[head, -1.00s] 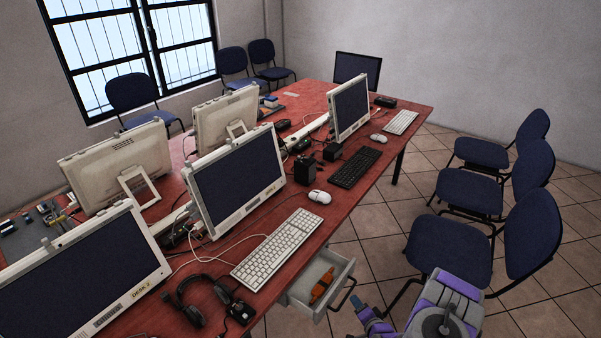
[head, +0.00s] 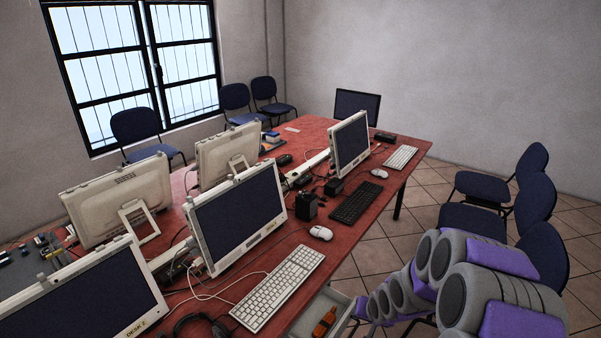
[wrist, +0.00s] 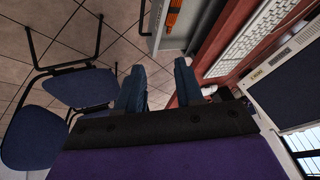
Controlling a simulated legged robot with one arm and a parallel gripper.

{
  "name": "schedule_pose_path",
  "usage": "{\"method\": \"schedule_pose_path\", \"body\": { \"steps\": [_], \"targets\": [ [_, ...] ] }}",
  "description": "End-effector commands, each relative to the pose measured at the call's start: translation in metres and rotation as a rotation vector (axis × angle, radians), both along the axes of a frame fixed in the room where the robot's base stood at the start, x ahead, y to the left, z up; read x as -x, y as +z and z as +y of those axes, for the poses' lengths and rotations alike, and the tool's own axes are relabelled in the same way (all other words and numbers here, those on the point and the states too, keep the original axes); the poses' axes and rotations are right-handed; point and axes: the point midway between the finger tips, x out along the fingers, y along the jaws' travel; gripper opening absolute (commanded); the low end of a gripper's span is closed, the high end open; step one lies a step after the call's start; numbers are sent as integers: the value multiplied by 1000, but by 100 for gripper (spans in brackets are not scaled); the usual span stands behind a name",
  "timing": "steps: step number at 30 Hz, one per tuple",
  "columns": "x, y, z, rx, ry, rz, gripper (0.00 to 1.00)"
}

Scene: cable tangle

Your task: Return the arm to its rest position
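My arm shows at the lower right in the head view, as grey and purple links in front of the chairs. My gripper's fingertips are not clear in the head view. In the wrist view my gripper (wrist: 160,88) has its two dark blue fingers apart with nothing between them. It is open and empty, off the front edge of the red table.
An open drawer (head: 345,306) with an orange object (head: 325,322) juts from the red table (head: 318,244) near my arm. Blue chairs (head: 483,187) stand on the right. Monitors, keyboards and cables crowd the tabletop. Tiled floor (head: 368,256) lies between table and chairs.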

Motion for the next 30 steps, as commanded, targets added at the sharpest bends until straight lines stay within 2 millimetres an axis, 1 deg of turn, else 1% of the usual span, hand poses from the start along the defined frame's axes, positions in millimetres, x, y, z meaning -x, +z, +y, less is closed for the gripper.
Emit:
{"method": "schedule_pose_path", "body": {
  "steps": [1, 5, 8, 14, 15, 20, 21, 23, 24, 27, 30],
  "targets": [
    [9, 16, 1, 24, 14, 18, 36],
    [39, 49, 2, 79, 48, 87, 36],
    [67, 73, 4, 116, 73, 145, 36],
    [131, 117, 8, 169, 121, 262, 36],
    [145, 124, 9, 177, 131, 288, 36],
    [202, 156, 14, 197, 168, 375, 36],
    [217, 162, 16, 198, 177, 402, 36],
    [240, 173, 19, 199, 191, 432, 36],
    [256, 178, 21, 198, 202, 457, 36],
    [294, 191, 27, 190, 231, 511, 36],
    [329, 201, 32, 180, 256, 559, 36]
  ]
}}
